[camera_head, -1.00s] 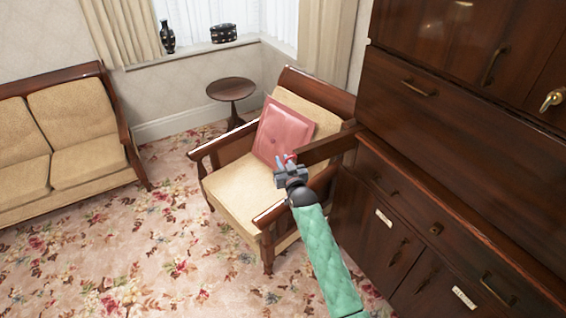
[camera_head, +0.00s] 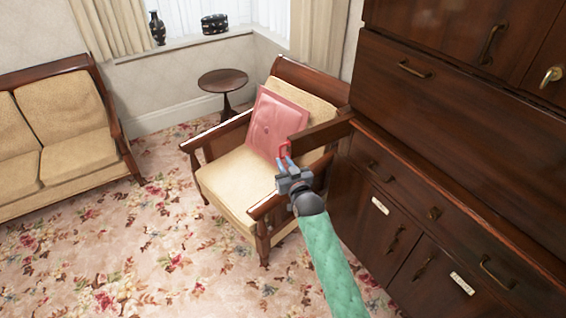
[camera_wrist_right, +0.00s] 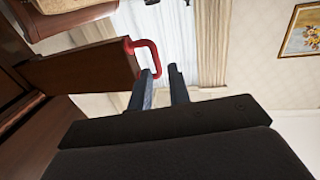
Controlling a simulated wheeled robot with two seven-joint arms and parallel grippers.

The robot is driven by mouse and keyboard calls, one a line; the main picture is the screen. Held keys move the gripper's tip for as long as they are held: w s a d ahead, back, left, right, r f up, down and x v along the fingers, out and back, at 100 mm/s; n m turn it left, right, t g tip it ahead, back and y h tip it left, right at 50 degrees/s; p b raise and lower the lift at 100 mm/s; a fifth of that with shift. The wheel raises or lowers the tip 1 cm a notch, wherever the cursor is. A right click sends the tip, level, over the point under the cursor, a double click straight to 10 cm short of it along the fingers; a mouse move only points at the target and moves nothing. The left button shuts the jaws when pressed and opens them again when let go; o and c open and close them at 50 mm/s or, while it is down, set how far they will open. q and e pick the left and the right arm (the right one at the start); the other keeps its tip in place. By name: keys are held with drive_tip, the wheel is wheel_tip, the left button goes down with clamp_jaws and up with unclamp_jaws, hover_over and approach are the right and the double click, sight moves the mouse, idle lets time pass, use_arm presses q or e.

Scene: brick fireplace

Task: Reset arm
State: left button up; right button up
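My right gripper (camera_head: 287,166) is in the middle of the head view, at the end of my green-sleeved arm. Its two fingers are apart with nothing between them, as the right wrist view (camera_wrist_right: 162,82) also shows. A red handle (camera_head: 282,150) is just beyond the fingertips. It is fixed to the end of a dark wooden drawer (camera_head: 318,136) pulled out from the cabinet. In the right wrist view the red handle (camera_wrist_right: 150,45) is close to the left finger's tip; I cannot tell whether they touch. My left gripper is not in view.
A large dark wood cabinet (camera_head: 440,130) fills the right side. An armchair (camera_head: 225,180) with a pink cushion (camera_head: 275,122) stands beside the drawer. A round side table (camera_head: 222,80) and a sofa (camera_head: 75,160) are farther left. Floral carpet (camera_head: 130,250) lies open at lower left.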

idle(0.4)
